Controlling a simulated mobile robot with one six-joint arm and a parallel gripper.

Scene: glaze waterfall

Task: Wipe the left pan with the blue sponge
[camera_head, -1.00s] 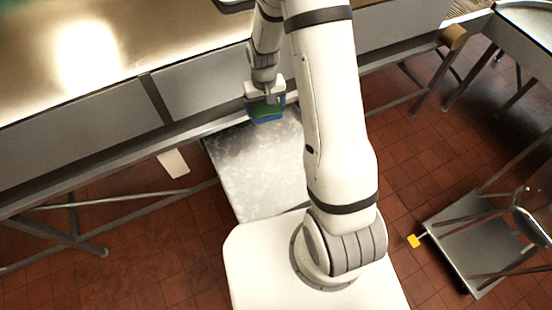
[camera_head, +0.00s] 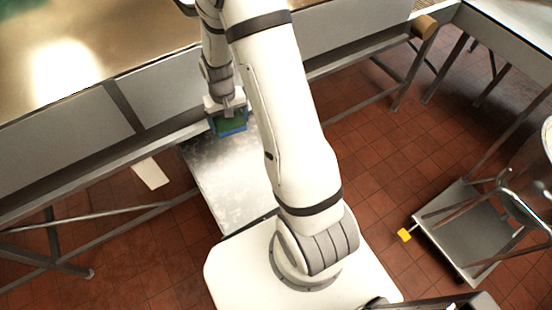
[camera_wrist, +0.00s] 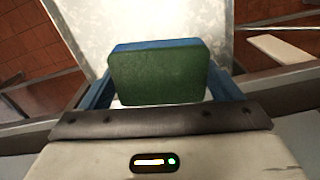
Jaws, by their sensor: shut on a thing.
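My gripper (camera_head: 229,113) is shut on the sponge (camera_head: 231,126), which shows a green face and a blue side. In the wrist view the sponge (camera_wrist: 156,78) sits upright between the two blue fingers of my gripper (camera_wrist: 158,84). A flat, mottled grey metal pan (camera_head: 222,185) lies below the sponge, on the left of my base. It fills much of the background in the wrist view (camera_wrist: 185,20). The sponge is over the pan's far end, close to the trough. I cannot tell whether it touches the pan.
A long metal trough (camera_head: 70,140) on a frame runs along the far side, close behind my gripper. A grey low platform (camera_head: 465,235) with a yellow tab (camera_head: 404,235) stands at the right. A pale plate (camera_head: 150,174) is left of the pan. Tiled floor between is clear.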

